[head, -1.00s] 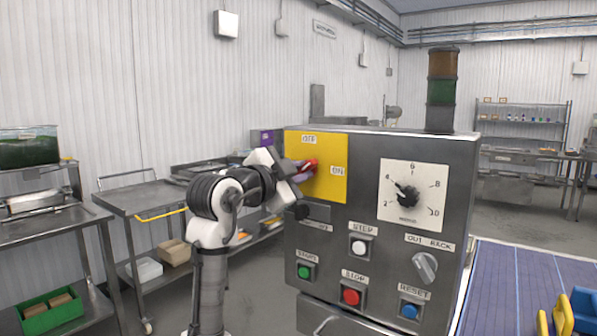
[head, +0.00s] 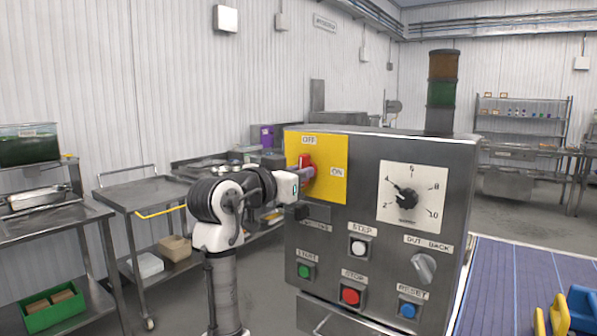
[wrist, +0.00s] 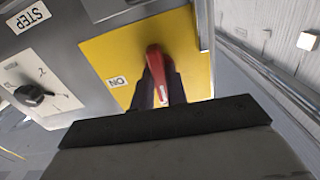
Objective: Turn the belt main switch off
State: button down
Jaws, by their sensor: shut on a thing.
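The belt main switch is a red handle (head: 305,161) on a yellow plate (head: 333,158) at the upper left of the grey control box. The plate reads OFF at the top and ON at the right. In the head view the handle stands about upright, toward OFF. My gripper (head: 304,174) reaches it from the left and is shut on it, partly covering it. In the wrist view the red handle (wrist: 166,77) lies between the dark fingers, with the ON label (wrist: 117,82) to its left. The handle's pivot is hard to make out.
The control box also carries a dial (head: 407,199), a white STEP button (head: 358,248), green START (head: 304,271), red STOP (head: 350,296), blue RESET (head: 408,311) and an OUT/BACK knob (head: 424,267). A steel cart (head: 150,196) stands left behind my arm. A blue belt (head: 520,270) runs at right.

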jog(key=shift+n, duration=0.4)
jog(key=c, duration=1.4)
grip_release()
jog(key=b+v, duration=0.4)
jog(key=v, duration=1)
